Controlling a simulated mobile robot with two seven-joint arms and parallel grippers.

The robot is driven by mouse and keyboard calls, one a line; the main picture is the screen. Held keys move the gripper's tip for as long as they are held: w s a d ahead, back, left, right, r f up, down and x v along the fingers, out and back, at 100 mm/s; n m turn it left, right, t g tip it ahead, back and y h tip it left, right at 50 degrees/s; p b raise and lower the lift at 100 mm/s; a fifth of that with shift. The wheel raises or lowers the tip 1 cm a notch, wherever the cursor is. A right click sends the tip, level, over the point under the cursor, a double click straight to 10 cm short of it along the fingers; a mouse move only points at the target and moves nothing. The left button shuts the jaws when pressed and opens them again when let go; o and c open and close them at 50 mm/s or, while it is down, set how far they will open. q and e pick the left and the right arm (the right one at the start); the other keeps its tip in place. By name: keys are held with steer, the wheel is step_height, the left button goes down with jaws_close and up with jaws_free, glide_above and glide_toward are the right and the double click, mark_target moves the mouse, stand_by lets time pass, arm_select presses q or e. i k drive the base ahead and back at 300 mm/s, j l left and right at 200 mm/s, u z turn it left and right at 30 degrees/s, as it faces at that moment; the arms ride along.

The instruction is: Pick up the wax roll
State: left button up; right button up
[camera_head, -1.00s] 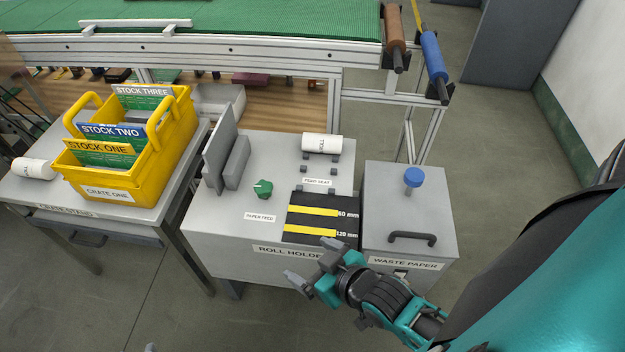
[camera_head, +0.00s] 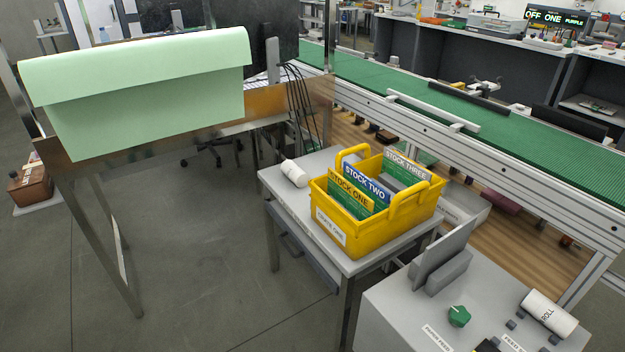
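Two white rolls are in view, and I cannot tell which one is the wax roll. One white roll (camera_head: 294,173) lies on the crate stand (camera_head: 350,268), behind and to the left of the yellow crate (camera_head: 356,240). The other white roll (camera_head: 548,313), marked ROLL, rests on small grey supports on the roll holder cabinet (camera_head: 395,309) at the lower right. Neither of my grippers shows in this view.
The yellow crate holds folders marked STOCK ONE, TWO and THREE. A grey upright plate (camera_head: 442,254) and a green knob (camera_head: 459,316) stand on the cabinet. A pale green sheet (camera_head: 150,100) hangs over a metal frame at left. A green conveyor (camera_head: 440,110) runs behind. Floor at left-centre is open.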

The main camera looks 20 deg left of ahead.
mark_target(290, 169)
steer(key=i+j, duration=0.2)
steer(key=j, duration=0.2)
steer(key=i+j+u, duration=0.1)
steer(key=j, duration=0.35)
steer(key=i+j, duration=0.25)
steer(key=i+j+u, duration=0.1)
steer(key=j, duration=0.4)
steer(key=i+j, duration=0.55)
steer(key=i+j+u, duration=0.1)
steer(key=i+j, duration=0.45)
steer(key=i, duration=0.1)
